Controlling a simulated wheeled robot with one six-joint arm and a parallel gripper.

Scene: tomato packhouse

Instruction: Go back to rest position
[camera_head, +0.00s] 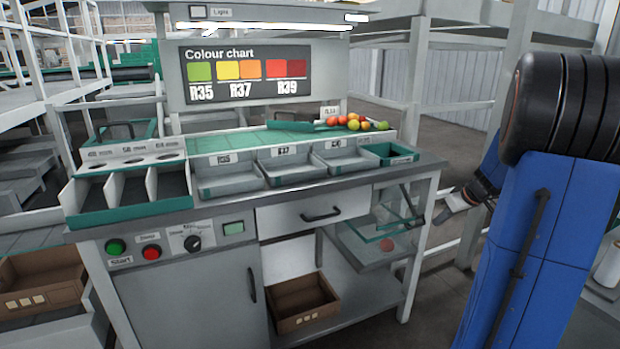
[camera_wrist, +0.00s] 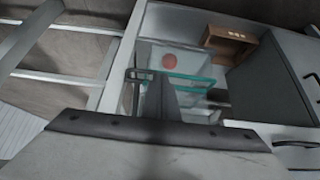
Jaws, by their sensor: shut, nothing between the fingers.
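My gripper (camera_head: 441,215) is at the right end of the sorting bench (camera_head: 300,210), near its front right corner and above the lower side shelf. In the wrist view my gripper (camera_wrist: 160,95) shows its fingers together with nothing held. My blue and black arm fills the right side of the head view. A red round tomato (camera_head: 386,245) lies below, in a clear green-edged bin (camera_head: 372,234). The tomato also shows in the wrist view (camera_wrist: 169,61), beyond the fingertips.
Several tomatoes (camera_head: 353,121) sit on the green bench top before the colour chart (camera_head: 246,73). Grey trays (camera_head: 228,180) line the front. A cardboard box (camera_head: 303,303) stands on the lower shelf. White frame posts (camera_head: 497,110) rise behind my arm.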

